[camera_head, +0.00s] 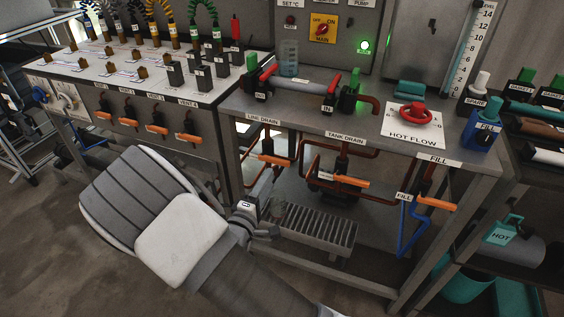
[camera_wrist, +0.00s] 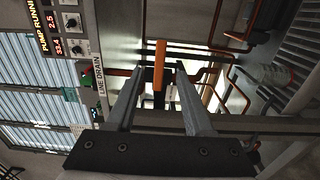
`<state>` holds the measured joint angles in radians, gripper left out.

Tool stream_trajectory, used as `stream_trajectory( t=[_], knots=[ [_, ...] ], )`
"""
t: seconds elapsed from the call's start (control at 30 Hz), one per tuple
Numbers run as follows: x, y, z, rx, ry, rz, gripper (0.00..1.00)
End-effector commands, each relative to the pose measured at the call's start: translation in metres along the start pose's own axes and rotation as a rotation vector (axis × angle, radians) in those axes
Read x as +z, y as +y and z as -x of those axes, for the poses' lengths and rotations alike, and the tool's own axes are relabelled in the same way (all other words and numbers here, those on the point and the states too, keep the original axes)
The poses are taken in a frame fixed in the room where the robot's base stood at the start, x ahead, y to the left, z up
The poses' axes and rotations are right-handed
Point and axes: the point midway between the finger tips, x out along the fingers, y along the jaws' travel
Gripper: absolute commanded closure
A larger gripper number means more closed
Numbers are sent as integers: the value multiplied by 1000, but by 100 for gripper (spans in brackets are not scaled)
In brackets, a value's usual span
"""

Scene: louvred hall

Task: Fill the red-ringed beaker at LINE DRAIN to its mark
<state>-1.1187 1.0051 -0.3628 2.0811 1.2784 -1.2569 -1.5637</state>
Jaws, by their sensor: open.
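The LINE DRAIN label (camera_head: 263,121) is on the bench's front edge, with an orange valve handle (camera_head: 274,159) below it. A clear vessel with a reddish tint (camera_wrist: 268,75) stands by the grating in the wrist view, probably the red-ringed beaker. Its mark and level are too small to read.
A slatted drain grating (camera_head: 318,228) lies under the bench. Orange TANK DRAIN (camera_head: 343,180) and FILL (camera_head: 436,203) handles are to the right, among copper pipes. A clear beaker (camera_head: 289,57) stands on the bench top. A red HOT FLOW wheel (camera_head: 412,115) is at right.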

Motion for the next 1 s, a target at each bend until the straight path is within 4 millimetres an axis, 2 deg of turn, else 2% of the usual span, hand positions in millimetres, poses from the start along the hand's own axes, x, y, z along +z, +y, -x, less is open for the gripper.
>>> stream_trajectory(
  t=[0.5, 0.67, 1.0],
  knots=[
    [1, -2, -71, 0, -2, -3, 48],
    [0, 0, -72, -2, 0, -2, 48],
    [0, 0, -88, -1, 0, -1, 48]
  ],
)
